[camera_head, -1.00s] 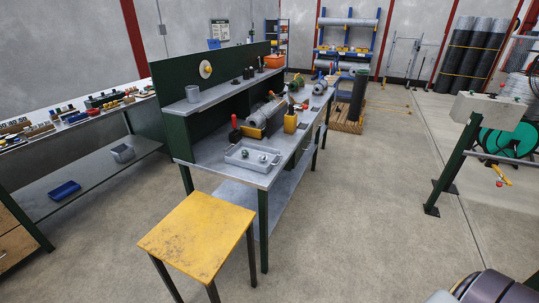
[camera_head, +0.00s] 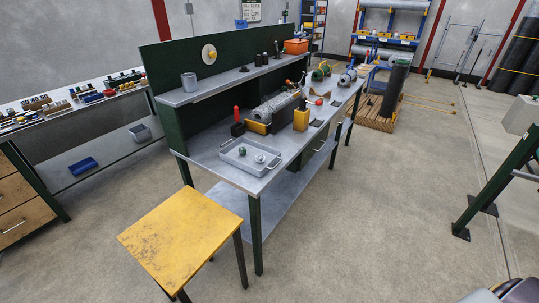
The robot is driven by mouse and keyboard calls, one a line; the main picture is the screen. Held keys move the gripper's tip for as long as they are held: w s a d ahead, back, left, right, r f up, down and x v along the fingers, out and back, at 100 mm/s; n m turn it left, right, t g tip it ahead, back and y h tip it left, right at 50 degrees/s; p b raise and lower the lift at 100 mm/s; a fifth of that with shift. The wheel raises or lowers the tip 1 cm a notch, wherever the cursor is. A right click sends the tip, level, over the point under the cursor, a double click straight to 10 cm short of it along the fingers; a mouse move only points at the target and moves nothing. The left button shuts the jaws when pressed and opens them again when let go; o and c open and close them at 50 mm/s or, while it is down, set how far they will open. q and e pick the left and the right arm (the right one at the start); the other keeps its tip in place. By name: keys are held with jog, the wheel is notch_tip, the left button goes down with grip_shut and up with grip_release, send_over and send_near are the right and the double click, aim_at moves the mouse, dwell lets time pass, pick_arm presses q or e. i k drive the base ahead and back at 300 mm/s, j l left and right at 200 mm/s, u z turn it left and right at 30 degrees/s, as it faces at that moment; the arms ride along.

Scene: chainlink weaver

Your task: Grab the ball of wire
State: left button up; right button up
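A shallow grey metal tray (camera_head: 230,158) with handles sits on the front end of the long workbench (camera_head: 205,150). Two small round items lie in it: a dark green one (camera_head: 242,151) and a silvery one (camera_head: 259,158). Either could be the ball of wire; at this size I cannot tell which.
A yellow-topped stool (camera_head: 180,235) stands before the bench's near end. A red-handled tool (camera_head: 236,115), a grey cylindrical machine (camera_head: 275,106) and a yellow holder (camera_head: 301,119) stand behind the tray. The floor (camera_head: 370,220) right of the bench is clear.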

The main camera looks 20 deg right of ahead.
aim_at(261, 157)
jog(key=i+l, duration=0.1)
jog(key=l, duration=0.3)
jog(key=i+l, duration=0.1)
jog(key=l, duration=0.35)
jog(key=i+l, duration=0.1)
jog(key=l, duration=0.3)
jog(key=u, duration=0.05)
